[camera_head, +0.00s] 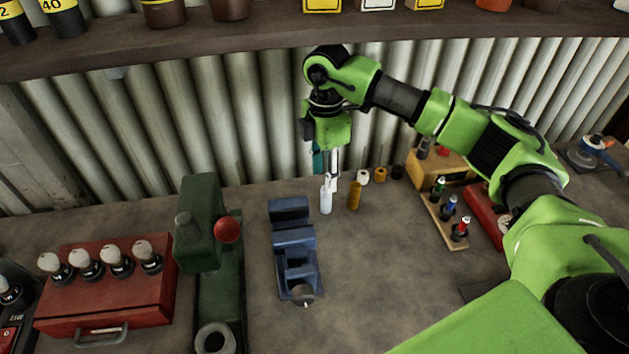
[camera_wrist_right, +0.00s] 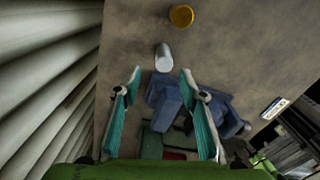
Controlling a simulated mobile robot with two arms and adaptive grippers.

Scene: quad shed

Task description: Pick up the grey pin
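The grey pin (camera_head: 326,197), a pale upright cylinder, stands on the bench just right of the blue vise. It also shows in the right wrist view (camera_wrist_right: 163,58), just beyond and between the fingertips. My right gripper (camera_head: 329,178) points down above it. In the right wrist view (camera_wrist_right: 160,73) its teal-padded fingers are apart with nothing held between them. Whether a fingertip touches the pin, I cannot tell. My left gripper is in neither view.
A yellow pin (camera_head: 354,196) stands close right of the grey one. The blue vise (camera_head: 293,250) is left of it, then a green press (camera_head: 213,265) and a red box (camera_head: 105,285). Small caps stand behind; a wooden rack (camera_head: 446,222) is at right. The shelf (camera_head: 250,35) runs above.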

